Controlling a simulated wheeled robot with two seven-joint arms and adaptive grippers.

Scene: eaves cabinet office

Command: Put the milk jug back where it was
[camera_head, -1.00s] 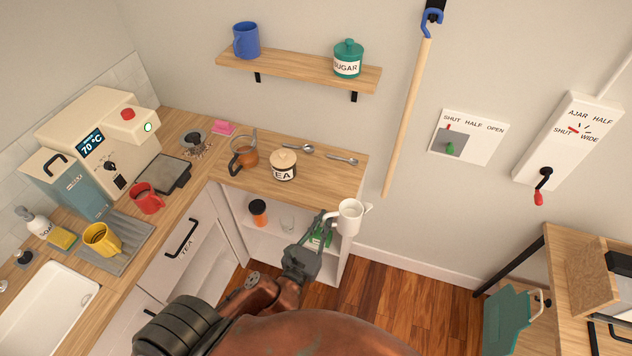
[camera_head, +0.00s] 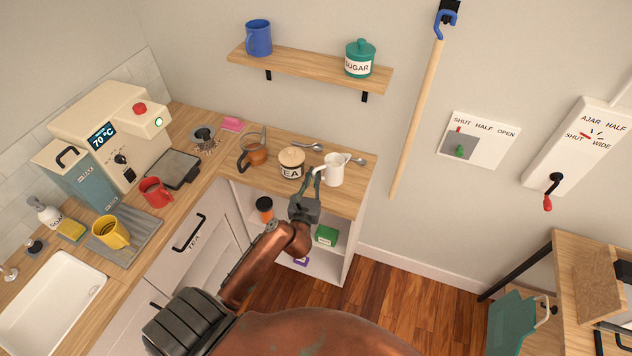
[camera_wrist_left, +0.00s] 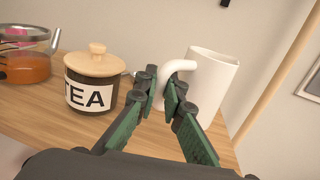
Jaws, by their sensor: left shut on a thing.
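The white milk jug (camera_head: 334,171) is upright at the right end of the wooden counter, over its top or on it; I cannot tell whether its base touches. My left gripper (camera_head: 317,177) is shut on the jug's handle. In the left wrist view the fingers (camera_wrist_left: 170,97) close around the handle, and the jug (camera_wrist_left: 210,80) stands just beyond them. The tea jar (camera_head: 291,163) with a wooden lid is close to the left of the jug, apart from it. My right gripper is not in view.
A glass pot (camera_head: 253,151) stands left of the tea jar. Spoons (camera_head: 308,145) lie behind, near the wall. A shelf (camera_head: 310,72) with a blue mug (camera_head: 258,38) and sugar jar (camera_head: 359,59) hangs above. Open cabinet compartments are below the counter's front edge.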

